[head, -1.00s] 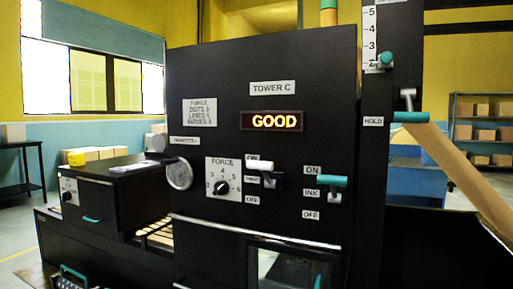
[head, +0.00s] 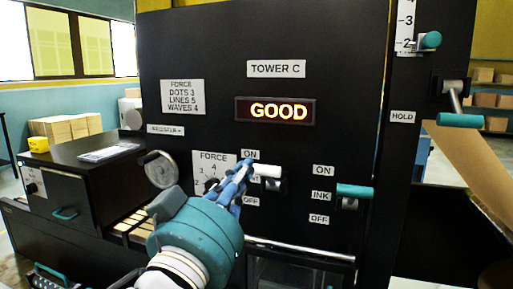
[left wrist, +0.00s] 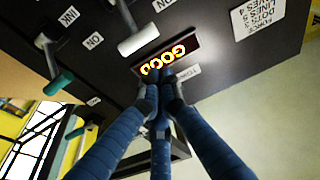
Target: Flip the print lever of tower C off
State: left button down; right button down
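The black panel of tower C (head: 215,60) faces me, with its name plate (head: 276,69). The print lever (head: 266,170) has a white handle and stands up near its ON label (head: 250,154); the OFF label (head: 250,201) is below it. The PRINT label is mostly hidden by my fingers. My left gripper (head: 246,168) has its blue fingers together, tips just left of the white handle; I cannot tell if they touch. In the left wrist view the fingertips (left wrist: 161,88) are close together with nothing seen between them, and the white handle (left wrist: 138,40) is apart from them. My right gripper is out of view.
The ink lever (head: 355,190), with a teal handle, is right of the print lever. The force dial (head: 211,185) is partly hidden behind my gripper. A lit display (head: 277,111) reads GOOD. A round gauge-like knob (head: 160,170) and the teal hold lever (head: 460,120) flank the area.

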pick_arm(q)
jog(key=s+r, duration=0.1)
notch_tip(320, 180, up, 3)
jog(key=p, duration=0.4)
send_over(261, 166)
jog(key=f, duration=0.2)
jog(key=s+f+p, duration=0.1)
jog(key=f, duration=0.1)
jog(key=shift+s+a, duration=0.15)
jog(key=shift+a, duration=0.05)
jog(key=shift+d, duration=0.1)
jog(key=shift+f, duration=0.1)
